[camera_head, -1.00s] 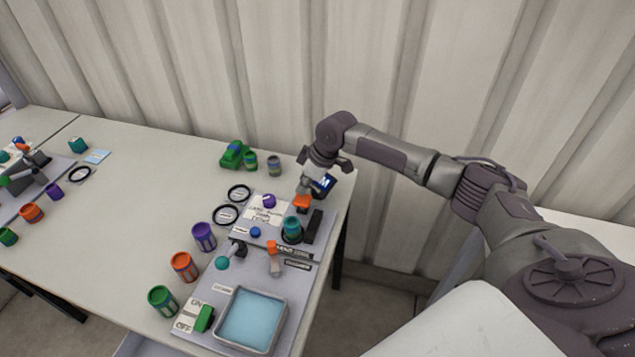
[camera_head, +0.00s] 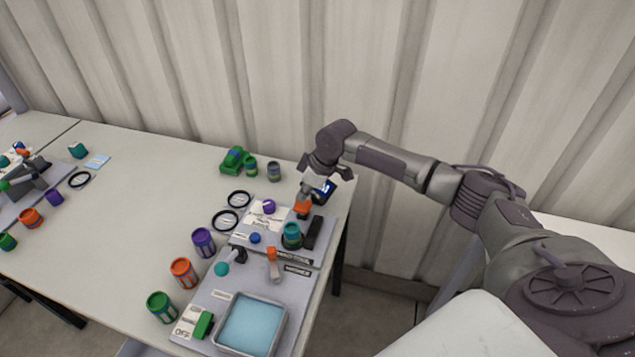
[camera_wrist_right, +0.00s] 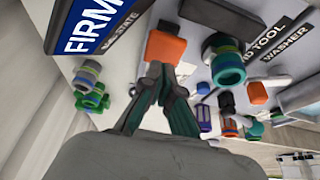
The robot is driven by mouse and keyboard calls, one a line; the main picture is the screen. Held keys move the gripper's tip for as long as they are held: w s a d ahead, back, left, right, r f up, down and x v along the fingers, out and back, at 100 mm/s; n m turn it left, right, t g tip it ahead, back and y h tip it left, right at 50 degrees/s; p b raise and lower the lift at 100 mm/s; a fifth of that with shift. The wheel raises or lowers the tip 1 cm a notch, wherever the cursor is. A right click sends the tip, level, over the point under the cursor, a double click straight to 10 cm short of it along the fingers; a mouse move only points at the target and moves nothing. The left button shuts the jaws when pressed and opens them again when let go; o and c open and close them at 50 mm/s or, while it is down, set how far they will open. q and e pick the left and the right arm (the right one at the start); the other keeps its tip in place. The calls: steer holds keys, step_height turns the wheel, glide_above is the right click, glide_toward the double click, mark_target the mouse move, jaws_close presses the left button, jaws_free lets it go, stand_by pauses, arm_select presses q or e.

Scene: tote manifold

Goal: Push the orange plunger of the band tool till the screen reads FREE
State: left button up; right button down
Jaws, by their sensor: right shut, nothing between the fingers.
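The orange plunger (camera_head: 302,209) stands on the grey band tool board (camera_head: 318,243), near its far right corner. My right gripper (camera_head: 304,198) points down just above it, shut and empty. In the right wrist view the shut fingertips (camera_wrist_right: 163,72) are at the edge of the orange plunger (camera_wrist_right: 165,47); I cannot tell whether they touch. The dark blue screen (camera_head: 324,190) is partly hidden behind the gripper. In the right wrist view the screen (camera_wrist_right: 90,25) reads FIRM. A teal and green banded jar (camera_head: 291,236) stands in the tool beside a black block. My left gripper is out of view.
A green toy piece (camera_head: 234,159) and small jars stand behind on the left. Black rings (camera_head: 225,220) lie left of the board. Purple, orange and green jars (camera_head: 204,242) line the washer board with its blue basin (camera_head: 250,326). The table's right edge is close.

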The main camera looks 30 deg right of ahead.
mark_target(303, 205)
steer(key=shift+f, duration=0.2)
stand_by(0.4)
steer(key=shift+f+b, duration=1.05)
steer(key=shift+f, duration=0.85)
steer(key=shift+r, duration=0.25)
step_height(303, 205, up, 4)
steer(key=p, duration=0.4)
steer(key=shift+f, duration=0.2)
